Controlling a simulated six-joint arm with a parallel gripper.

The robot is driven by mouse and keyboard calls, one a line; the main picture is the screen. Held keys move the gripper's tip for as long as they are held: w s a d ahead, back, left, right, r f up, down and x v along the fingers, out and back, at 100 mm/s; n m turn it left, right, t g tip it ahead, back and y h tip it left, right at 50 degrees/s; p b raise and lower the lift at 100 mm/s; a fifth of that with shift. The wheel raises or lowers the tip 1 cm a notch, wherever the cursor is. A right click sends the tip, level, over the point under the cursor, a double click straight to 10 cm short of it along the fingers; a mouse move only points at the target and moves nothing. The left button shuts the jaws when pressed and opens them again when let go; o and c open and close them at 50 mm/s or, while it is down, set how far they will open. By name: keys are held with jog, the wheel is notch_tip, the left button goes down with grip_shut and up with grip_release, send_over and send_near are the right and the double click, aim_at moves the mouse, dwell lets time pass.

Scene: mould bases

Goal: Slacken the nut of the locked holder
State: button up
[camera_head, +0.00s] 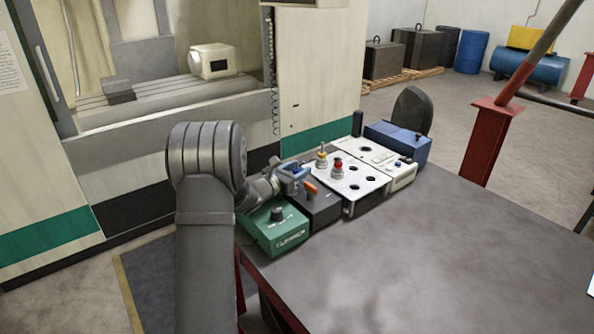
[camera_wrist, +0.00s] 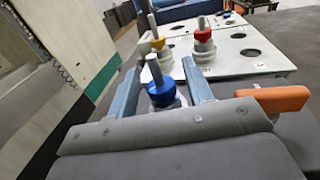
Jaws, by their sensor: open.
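A tool holder with a blue collar (camera_wrist: 161,93) and a metal rod stands between the fingers of my gripper (camera_wrist: 161,66) in the wrist view. The fingers are open, with a gap visible on each side of the holder. Its lower end is hidden behind my gripper body. In the head view my gripper (camera_head: 292,172) is over the dark block (camera_head: 322,209), which has an orange lever (camera_head: 310,187); the lever also shows at the right of the wrist view (camera_wrist: 275,98). My gripper hides most of the blue-collared holder there, so I cannot tell how it is seated.
A yellow-collared holder (camera_head: 321,159) and a red-collared holder (camera_head: 337,170) stand upright on a white plate (camera_head: 350,191) with holes. A green box (camera_head: 272,236) with a black knob is nearer. Blue and white boxes stand beyond. The grey tabletop (camera_head: 400,255) at right is clear.

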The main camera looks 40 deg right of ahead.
aim_at(297, 161)
notch_tip(297, 161, up, 4)
jog(key=shift+r, duration=0.25)
jog(key=s+d+r, duration=0.3)
jog(key=s+r, duration=0.3)
jog(key=s, duration=0.5)
jog(key=shift+s+r, duration=0.15)
jog(key=shift+o, duration=0.2)
